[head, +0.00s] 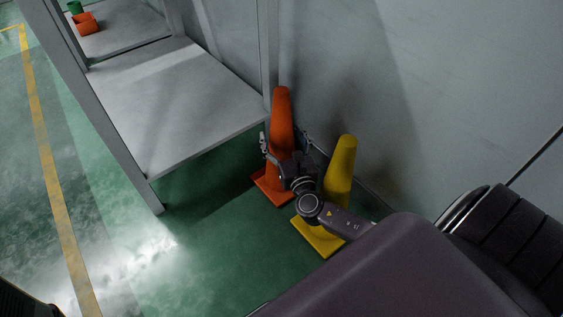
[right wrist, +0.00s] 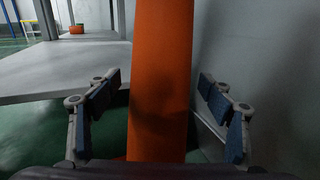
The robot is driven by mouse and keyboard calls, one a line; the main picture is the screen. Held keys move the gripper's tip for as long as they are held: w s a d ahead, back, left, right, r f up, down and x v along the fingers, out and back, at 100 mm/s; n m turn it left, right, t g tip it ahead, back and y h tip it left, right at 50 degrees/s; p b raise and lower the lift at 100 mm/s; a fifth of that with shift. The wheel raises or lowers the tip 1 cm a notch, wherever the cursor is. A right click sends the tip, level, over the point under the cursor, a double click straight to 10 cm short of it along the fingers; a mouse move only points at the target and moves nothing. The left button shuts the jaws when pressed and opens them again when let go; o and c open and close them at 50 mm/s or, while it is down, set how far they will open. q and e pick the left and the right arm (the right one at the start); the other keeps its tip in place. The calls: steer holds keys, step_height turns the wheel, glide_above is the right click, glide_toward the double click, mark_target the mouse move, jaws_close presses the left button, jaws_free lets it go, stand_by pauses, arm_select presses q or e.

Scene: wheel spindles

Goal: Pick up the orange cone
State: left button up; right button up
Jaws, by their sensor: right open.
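The orange cone (head: 281,119) stands upright on the green floor, beside the end of the grey shelf and near the wall. Its square base shows partly at the left (head: 266,187); my right gripper and wrist hide part of its lower body. My right gripper (head: 285,139) is open, with one finger on each side of the cone. In the right wrist view the cone (right wrist: 161,70) rises between the open fingers (right wrist: 160,92), with a visible gap on both sides. My left gripper is not in view.
A yellow cone (head: 341,165) stands just right of my right wrist. The grey shelf (head: 178,96) has its edge close to the orange cone's left. The wall (head: 370,80) is close behind. An orange bin (head: 86,25) and a green object (head: 75,7) are far left. Open floor lies left.

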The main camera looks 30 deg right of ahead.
steer(key=shift+w+d, duration=0.2)
steer(key=shift+w, duration=0.2)
jaws_close()
steer(key=shift+r, duration=0.1)
